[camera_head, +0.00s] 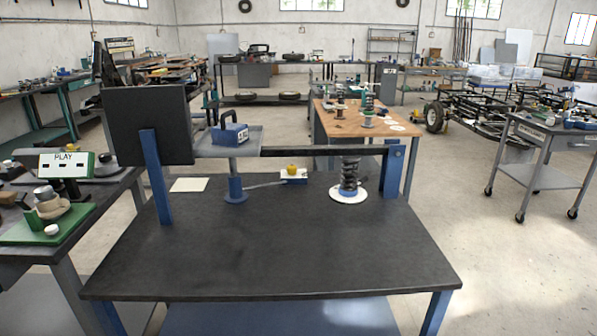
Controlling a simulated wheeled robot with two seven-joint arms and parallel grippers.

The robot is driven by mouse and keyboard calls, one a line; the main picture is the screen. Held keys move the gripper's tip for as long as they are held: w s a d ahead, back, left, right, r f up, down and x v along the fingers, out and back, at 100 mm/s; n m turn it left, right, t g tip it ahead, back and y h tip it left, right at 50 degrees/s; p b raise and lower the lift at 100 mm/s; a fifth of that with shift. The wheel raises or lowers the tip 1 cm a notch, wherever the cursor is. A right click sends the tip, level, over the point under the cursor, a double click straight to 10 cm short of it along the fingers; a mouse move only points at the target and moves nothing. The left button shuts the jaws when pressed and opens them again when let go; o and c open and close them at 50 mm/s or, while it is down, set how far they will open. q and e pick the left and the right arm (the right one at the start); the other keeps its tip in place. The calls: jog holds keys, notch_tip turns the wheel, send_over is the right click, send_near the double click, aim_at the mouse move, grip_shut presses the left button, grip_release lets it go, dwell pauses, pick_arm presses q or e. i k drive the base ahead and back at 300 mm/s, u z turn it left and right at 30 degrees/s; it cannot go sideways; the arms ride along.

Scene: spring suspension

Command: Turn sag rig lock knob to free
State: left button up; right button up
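The sag rig stands on a dark-topped bench (300,250) in front of me. Its dark beam (322,151) runs to a blue post (393,170) at the right. A black coil spring (348,178) stands upright under the beam on a white disc (348,196). A small yellow knob (292,168) sits on a white block (294,177) left of the spring; it looks like the lock knob. Its exact setting is too small to read. A blue weight (230,134) rests on a grey tray (226,151) at the beam's left end. Neither of my grippers is in view.
A black panel (147,126) on a blue post (156,178) rises at the bench's left. A pale card (189,185) lies near it. The bench's front half is clear. A side table (45,252) at left holds a green-based device (46,223); a wheeled cart (545,165) stands right.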

aim_at(292, 169)
jog(key=z, duration=0.2)
jog(key=i, duration=0.9)
jog(key=z, duration=2.35)
jog(key=i, duration=3.15)
jog(key=z, duration=3.25)
jog(key=k, duration=1.5)
